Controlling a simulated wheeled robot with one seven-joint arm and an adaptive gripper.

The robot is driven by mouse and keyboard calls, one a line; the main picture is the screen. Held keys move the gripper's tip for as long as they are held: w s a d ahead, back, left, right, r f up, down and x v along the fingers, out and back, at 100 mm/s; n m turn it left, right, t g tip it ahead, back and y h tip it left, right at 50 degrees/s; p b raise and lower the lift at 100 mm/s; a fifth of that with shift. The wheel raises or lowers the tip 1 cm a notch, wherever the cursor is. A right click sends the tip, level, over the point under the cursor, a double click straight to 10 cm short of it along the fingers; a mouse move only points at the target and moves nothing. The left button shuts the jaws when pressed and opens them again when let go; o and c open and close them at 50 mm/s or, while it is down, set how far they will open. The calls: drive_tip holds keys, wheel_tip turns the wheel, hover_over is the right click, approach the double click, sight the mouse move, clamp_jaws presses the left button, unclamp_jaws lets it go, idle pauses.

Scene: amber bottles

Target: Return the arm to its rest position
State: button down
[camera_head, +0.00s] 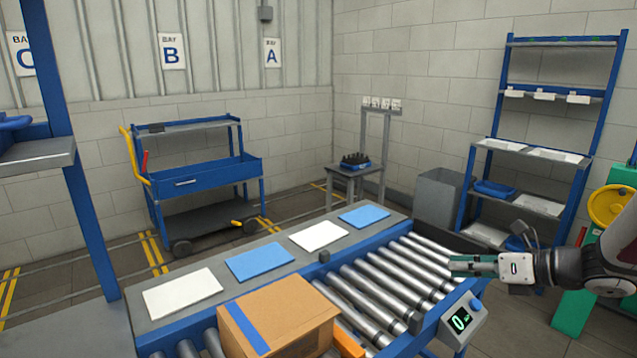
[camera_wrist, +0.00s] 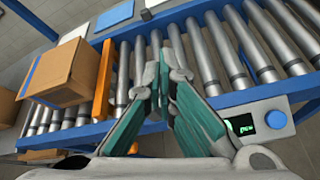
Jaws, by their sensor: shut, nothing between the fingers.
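My gripper (camera_head: 474,265) reaches in from the right in the head view, above the right end of the roller conveyor (camera_head: 392,285). In the wrist view my gripper (camera_wrist: 166,92) shows its green finger pads close together at the tips, with nothing between them. My arm (camera_head: 590,268) stretches level from the right edge of the head view. The rollers also lie below the fingers in the wrist view (camera_wrist: 203,62). The gripper touches no object that I can see.
A cardboard box (camera_head: 279,318) stands on the conveyor beside an orange bar (camera_head: 347,342). A display box (camera_head: 462,320) sits at the front edge. Blue and white mats lie along the back ledge. A blue rack (camera_head: 506,150) and a green stand (camera_head: 573,315) flank the arm.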

drive_tip(key=s+a+r+n+g+h+p, duration=0.1)
drive_tip(key=s+a+r+n+g, duration=0.2)
drive_tip(key=s+a+r+n, duration=0.35)
drive_tip(key=s+a+r+n+g+h+p, duration=0.1)
drive_tip(key=s+a+r+n+g+h, duration=0.2)
drive_tip(key=s+a+n, duration=0.7)
drive_tip(key=s+d+r+n+h+p, duration=0.1)
drive_tip(key=s+d+r+n+h, duration=0.1)
drive_tip(key=s+n, duration=0.6)
drive_tip(key=s+d+r+n+h+p, duration=0.1)
drive_tip(key=s+d+r+n+h, duration=0.1)
drive_tip(key=s+n, duration=0.5)
drive_tip(key=shift+s+d+r+n+t+h+p, duration=0.3)
drive_tip(key=shift+s+d+n+t+h+p, duration=0.15)
drive_tip(key=shift+s+d, duration=0.35)
